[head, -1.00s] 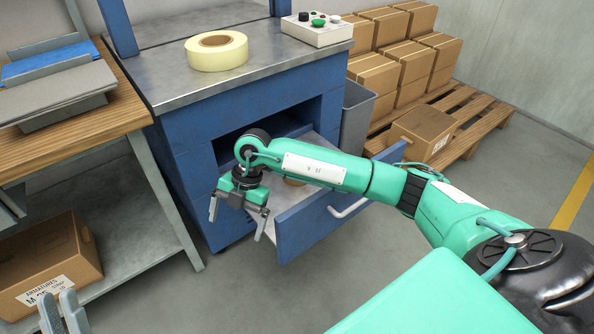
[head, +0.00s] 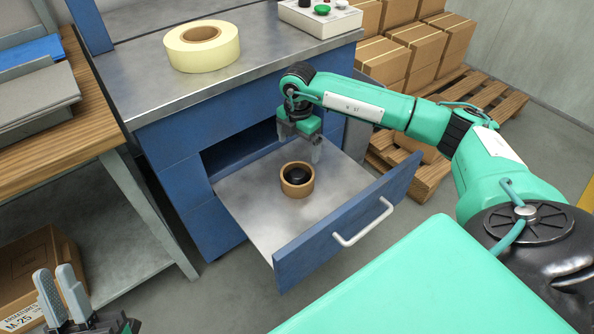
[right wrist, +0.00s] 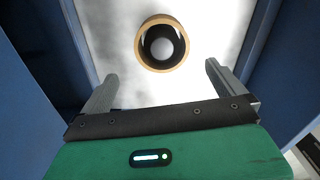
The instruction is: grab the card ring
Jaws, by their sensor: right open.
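The card ring, a short brown cardboard ring (head: 297,191) with a black inside, sits upright on the floor of the pulled-out drawer (head: 265,225). In the right wrist view the ring (right wrist: 141,47) shows from above, just beyond the fingertips and between their lines. My right gripper (head: 299,152) points down over the drawer, behind the ring in the head view. It is open and empty; its spread fingers also show in the right wrist view (right wrist: 162,74). My left gripper (head: 60,290) is at the lower left, its fingers apart with nothing between them.
The blue cabinet's metal top (head: 130,85) overhangs the drawer's back and carries a cream tape roll (head: 202,46) and a button box (head: 320,17). The drawer front (head: 345,225) has a white handle. A wooden bench (head: 85,130) stands left; boxes on a pallet stand right.

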